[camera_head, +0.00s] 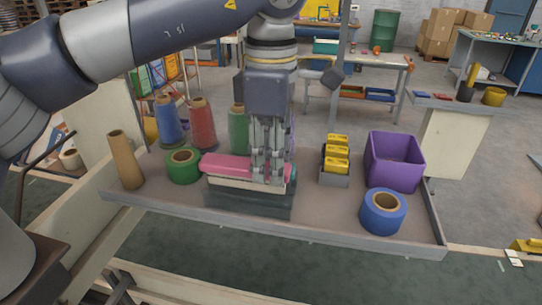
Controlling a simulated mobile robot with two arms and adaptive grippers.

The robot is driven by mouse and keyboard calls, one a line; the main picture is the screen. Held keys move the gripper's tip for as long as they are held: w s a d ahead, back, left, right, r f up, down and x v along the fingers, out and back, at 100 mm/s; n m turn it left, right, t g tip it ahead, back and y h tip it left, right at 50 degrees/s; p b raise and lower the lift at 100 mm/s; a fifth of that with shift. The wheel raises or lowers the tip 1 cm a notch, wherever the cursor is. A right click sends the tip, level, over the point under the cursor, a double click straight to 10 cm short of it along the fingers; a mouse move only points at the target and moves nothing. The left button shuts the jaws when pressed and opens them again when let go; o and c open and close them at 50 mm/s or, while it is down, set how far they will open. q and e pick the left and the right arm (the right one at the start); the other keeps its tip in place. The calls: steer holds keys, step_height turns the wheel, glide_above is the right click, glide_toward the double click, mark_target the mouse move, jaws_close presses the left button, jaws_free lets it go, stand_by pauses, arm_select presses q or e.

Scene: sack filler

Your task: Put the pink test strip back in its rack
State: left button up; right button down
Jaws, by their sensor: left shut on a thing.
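The pink test strip (226,166) lies roughly level at the middle of the grey tray, its left end showing. My left gripper (270,182) comes down from above and is shut on it, hiding part of its right side. A pale block-like layer (232,185) shows directly under the pink. Below that is a dark green, box-like base (240,205), which may be the rack. I cannot tell whether the strip is seated in it or held just above. My right gripper is out of view.
The shallow grey tray (330,236) holds a green tape roll (184,178) close left, several thread cones, a tan cone (125,160), a yellow-filled grey holder (335,178), a purple bin (394,162) and a blue tape roll (371,221). Bare tray shows right of the base.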

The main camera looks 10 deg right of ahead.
mark_target(272, 191)
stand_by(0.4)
arm_select(q)
steer(key=shift+f, duration=0.2)
steer(key=shift+f+b, duration=1.5)
steer(key=shift+f, duration=0.5)
steer(key=o, duration=1.1)
steer(key=shift+o, duration=0.2)
